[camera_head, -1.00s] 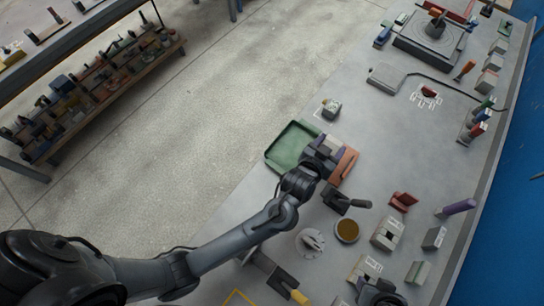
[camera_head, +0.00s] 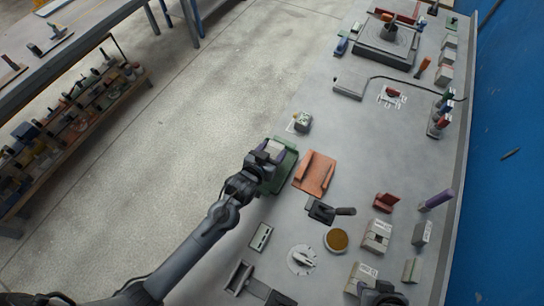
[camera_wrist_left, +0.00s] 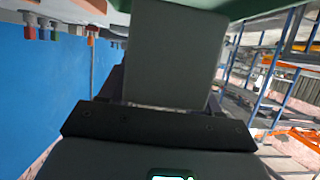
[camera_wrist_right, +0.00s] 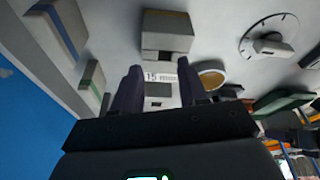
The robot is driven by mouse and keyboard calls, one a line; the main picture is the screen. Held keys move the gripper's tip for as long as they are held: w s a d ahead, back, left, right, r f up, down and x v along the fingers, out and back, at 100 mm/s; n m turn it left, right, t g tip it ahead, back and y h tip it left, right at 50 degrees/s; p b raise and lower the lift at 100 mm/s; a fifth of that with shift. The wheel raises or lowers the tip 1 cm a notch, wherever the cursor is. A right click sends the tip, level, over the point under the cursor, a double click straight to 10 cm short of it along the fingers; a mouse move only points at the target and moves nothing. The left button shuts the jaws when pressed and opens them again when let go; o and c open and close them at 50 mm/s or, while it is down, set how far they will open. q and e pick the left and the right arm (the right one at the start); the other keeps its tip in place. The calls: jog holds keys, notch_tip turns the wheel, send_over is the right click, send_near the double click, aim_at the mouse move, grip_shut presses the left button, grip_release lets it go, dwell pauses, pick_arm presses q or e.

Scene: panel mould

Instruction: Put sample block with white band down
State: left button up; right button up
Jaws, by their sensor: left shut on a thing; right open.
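My left gripper (camera_head: 266,158) is shut on a grey block, which fills the space between its fingers in the left wrist view (camera_wrist_left: 175,55). No white band shows on the side facing that camera. In the head view the gripper and block are over the green tray (camera_head: 287,172) and hide much of it. The tray's green edge shows at the top of the left wrist view (camera_wrist_left: 240,8). I cannot tell whether the block touches the tray. My right gripper (camera_wrist_right: 159,78) is open, its fingers apart above a block with a printed label.
An orange-red board (camera_head: 313,174) lies right of the tray. A small block (camera_head: 302,122) stands behind it. A trowel (camera_head: 322,211), a brown round dish (camera_head: 336,240) and a white dial (camera_head: 301,259) lie nearer. Several blocks stand at the right. The table's middle back is fairly clear.

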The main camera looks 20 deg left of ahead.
aim_at(272, 157)
pick_arm(q)
jog(key=shift+f, duration=1.9)
pick_arm(e)
jog(key=shift+a+f, duration=0.15)
pick_arm(q)
jog(key=shift+f, duration=0.1)
pick_arm(e)
jog(key=shift+w, duration=0.1)
pick_arm(q)
jog(key=o, duration=1.3)
jog(key=shift+f, duration=0.1)
